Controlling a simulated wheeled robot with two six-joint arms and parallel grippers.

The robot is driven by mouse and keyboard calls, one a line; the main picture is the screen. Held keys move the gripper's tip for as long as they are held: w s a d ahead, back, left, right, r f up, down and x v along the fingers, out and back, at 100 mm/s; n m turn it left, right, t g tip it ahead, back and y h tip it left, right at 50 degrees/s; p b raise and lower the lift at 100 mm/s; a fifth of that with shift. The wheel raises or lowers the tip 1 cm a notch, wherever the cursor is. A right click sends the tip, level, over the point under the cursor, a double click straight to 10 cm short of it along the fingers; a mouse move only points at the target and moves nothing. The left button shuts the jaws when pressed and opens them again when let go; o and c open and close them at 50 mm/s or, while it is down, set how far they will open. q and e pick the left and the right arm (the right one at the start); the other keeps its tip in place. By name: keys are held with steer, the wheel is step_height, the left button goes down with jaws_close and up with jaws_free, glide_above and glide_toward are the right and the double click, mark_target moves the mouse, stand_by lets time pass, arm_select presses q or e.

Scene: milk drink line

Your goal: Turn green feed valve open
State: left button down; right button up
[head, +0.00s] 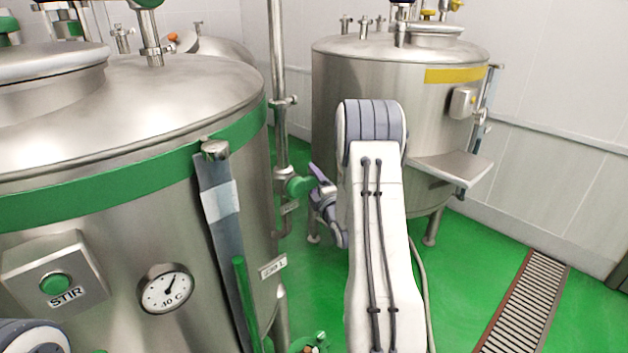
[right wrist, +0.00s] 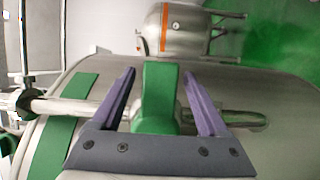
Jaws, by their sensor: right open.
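The green feed valve (head: 297,186) sits on a vertical steel pipe beside the large green-banded tank in the head view. In the right wrist view its green handle (right wrist: 158,92) stands between the two purple fingers of my right gripper (right wrist: 160,76). The gripper is open, with a visible gap on each side of the handle. In the head view my right gripper (head: 318,178) is just right of the valve, partly hidden by my own arm. My left gripper is not in view.
The green-banded tank (head: 130,110) fills the left, with a STIR button box (head: 55,275) and a dial gauge (head: 165,288). A yellow-banded tank (head: 335,70) stands behind my right arm. Green floor (head: 470,260) is clear at right, beside a drain grate (head: 525,305).

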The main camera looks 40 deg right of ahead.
jaws_close()
steer(key=shift+f, duration=0.1)
stand_by(1.2)
